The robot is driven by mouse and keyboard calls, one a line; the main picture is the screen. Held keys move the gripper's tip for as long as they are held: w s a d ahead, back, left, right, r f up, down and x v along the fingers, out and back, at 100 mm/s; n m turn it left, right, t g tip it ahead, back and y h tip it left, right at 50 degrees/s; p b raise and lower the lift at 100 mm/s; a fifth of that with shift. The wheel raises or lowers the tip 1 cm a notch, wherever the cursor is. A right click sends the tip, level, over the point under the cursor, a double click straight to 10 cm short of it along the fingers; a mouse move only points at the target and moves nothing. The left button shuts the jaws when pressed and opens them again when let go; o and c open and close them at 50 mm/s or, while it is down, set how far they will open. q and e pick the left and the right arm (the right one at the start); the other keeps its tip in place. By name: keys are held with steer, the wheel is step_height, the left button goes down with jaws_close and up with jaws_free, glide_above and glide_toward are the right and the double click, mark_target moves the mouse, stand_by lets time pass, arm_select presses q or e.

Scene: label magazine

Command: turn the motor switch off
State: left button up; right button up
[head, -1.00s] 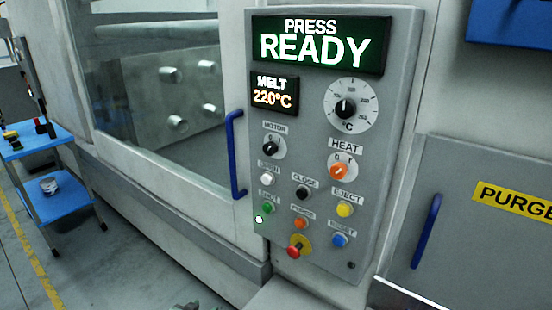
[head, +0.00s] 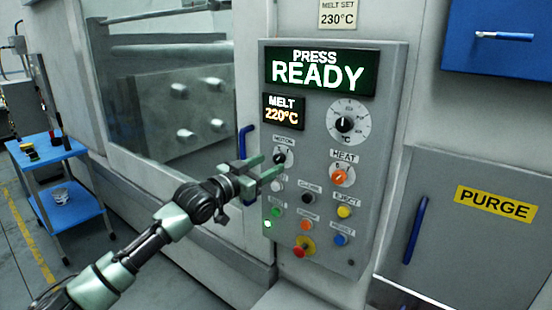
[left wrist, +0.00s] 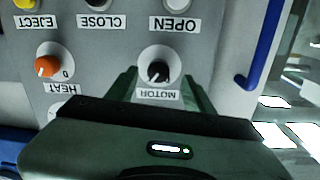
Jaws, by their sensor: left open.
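The motor switch (head: 280,159) is a small black knob on a white round dial, under the MOTOR label on the grey control panel (head: 392,120). In the left wrist view the motor switch (left wrist: 158,72) appears upside down, with its pointer tilted. My left gripper (head: 272,165) is open, its green fingers reaching toward the panel by the switch. In the left wrist view the knob lies between the finger lines of my left gripper (left wrist: 160,80). I cannot tell whether the fingers touch it. My right gripper is not in view.
The orange heat knob (head: 339,176) sits right of the motor switch. Buttons, including a white one (head: 277,185) and a red emergency knob (head: 303,246), lie below. A blue door handle (head: 243,145) is just left of the panel. The display (head: 322,70) reads PRESS READY.

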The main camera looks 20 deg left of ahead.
mark_target(277, 160)
arm_select(q)
steer(key=shift+r+p+x, duration=0.2)
steer(key=shift+p+x, duration=0.1)
steer(key=shift+x, duration=0.85)
steer(key=shift+w+d, duration=0.25)
steer(key=shift+w+f, duration=0.15)
steer(key=shift+w, duration=0.2)
jaws_close()
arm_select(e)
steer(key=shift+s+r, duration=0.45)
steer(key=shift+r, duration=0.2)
